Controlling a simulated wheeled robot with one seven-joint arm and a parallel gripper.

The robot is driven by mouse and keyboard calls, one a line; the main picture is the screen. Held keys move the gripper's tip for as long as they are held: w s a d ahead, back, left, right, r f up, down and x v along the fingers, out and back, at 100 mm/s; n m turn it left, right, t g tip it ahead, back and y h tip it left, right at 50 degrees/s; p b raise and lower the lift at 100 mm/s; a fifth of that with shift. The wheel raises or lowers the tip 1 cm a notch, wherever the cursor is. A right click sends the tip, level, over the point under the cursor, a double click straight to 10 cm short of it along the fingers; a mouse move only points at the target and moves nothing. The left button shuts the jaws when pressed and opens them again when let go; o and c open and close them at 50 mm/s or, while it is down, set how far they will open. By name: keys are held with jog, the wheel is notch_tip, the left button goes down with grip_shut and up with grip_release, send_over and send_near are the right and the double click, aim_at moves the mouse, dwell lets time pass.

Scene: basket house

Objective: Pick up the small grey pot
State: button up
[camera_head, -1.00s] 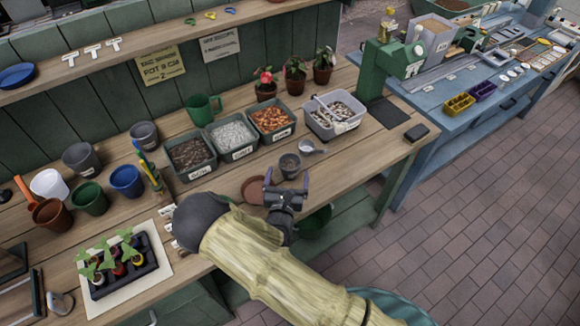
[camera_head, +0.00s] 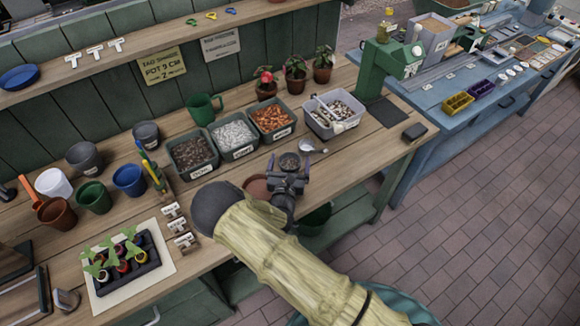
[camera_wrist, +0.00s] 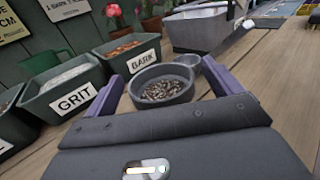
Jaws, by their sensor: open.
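The small grey pot (camera_head: 289,161) stands upright on the wooden bench, in front of the bin of orange bark. In the wrist view the pot (camera_wrist: 162,88) holds dark, speckled material. My gripper (camera_head: 290,165) is open, with one purple finger on each side of the pot. The fingers also show in the wrist view (camera_wrist: 160,88), left and right of the pot. I cannot tell whether either finger touches it. The lower part of the pot is hidden by my gripper in both views.
Bins of soil (camera_head: 193,157), grit (camera_head: 234,136) and bark (camera_head: 272,121) stand behind. A grey tub (camera_head: 333,113) is behind right.

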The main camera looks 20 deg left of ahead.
aim_at(290, 166)
jog(key=c, duration=1.1)
jog(key=shift+r, duration=0.15)
notch_tip(290, 166, up, 10)
jog(key=shift+f+b, duration=0.15)
jog(key=shift+b, duration=0.7)
